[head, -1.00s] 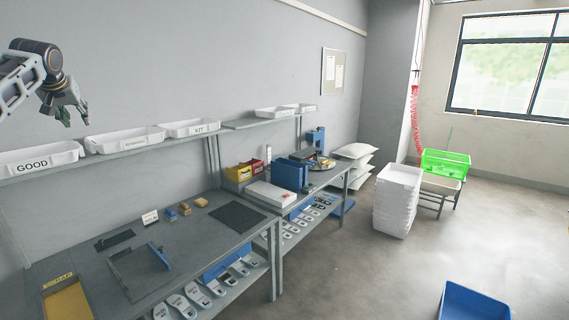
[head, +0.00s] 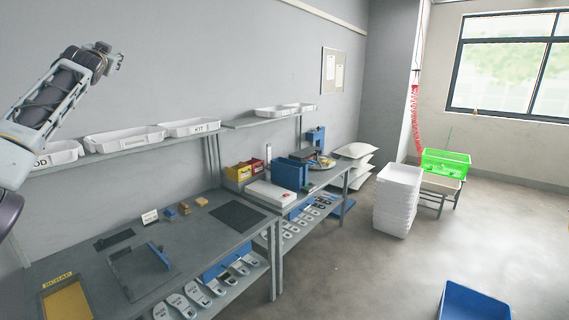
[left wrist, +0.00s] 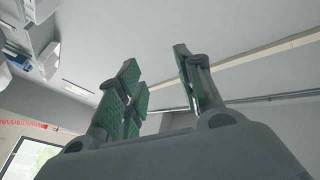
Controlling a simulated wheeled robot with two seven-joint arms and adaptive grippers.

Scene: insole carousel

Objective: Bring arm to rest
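My left gripper (head: 119,60) is raised at the upper left of the head view, above the shelf and in front of the wall. In the left wrist view my left gripper (left wrist: 160,88) has its green-padded fingers apart, with nothing between them but wall and ceiling. It is open and empty. My left arm (head: 52,95) comes in from the left edge and hides part of the GOOD bin (head: 62,152). My right gripper is not in view.
White bins, including the KIT bin (head: 190,128), stand on the shelf (head: 110,152) below the arm. The workbench (head: 190,240) carries a few small items. White trays (head: 398,200) are stacked on the floor. A blue bin (head: 474,302) is at bottom right. Open floor lies between.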

